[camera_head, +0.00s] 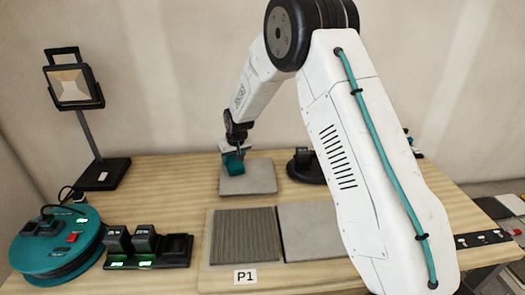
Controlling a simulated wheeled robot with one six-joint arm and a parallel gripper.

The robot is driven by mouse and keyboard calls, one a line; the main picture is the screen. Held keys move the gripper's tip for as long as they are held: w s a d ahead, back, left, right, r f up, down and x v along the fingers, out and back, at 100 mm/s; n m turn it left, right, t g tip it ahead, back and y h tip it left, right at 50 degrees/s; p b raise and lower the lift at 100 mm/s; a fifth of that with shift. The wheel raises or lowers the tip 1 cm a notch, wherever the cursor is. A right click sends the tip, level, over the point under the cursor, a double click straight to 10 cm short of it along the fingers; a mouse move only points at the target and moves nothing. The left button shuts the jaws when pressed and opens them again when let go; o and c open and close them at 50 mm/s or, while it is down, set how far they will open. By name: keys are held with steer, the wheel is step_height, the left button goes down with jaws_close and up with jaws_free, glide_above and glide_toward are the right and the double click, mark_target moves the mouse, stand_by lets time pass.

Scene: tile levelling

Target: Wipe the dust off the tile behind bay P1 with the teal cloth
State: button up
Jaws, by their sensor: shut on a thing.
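A teal cloth (233,163) is in my gripper (235,148), which is shut on it. The cloth is at the back part of a loose grey tile (250,181) lying on the wooden bench behind bay P1. The cloth appears to touch the tile's top, but I cannot tell for sure. Dust on the tile cannot be made out at this size. Bay P1 (247,237) has a ribbed grey surface, with a white label reading P1 (245,277) at its front.
A flat grey slab (312,232) lies right of P1, partly hidden by my arm. A dark round tool (304,166) stands right of the tile. At left are a work lamp (74,85), a teal cable reel (58,245) and a black battery charger (148,247).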

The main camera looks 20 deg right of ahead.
steer(key=shift+a+r, duration=0.2)
steer(key=shift+r, duration=0.3)
steer(key=shift+a+r, duration=0.15)
steer(key=shift+r, duration=0.35)
steer(key=shift+s+d+r, duration=0.15)
steer(key=shift+r, duration=0.15)
steer(key=shift+d+r, duration=0.25)
steer(key=shift+r, duration=2.5)
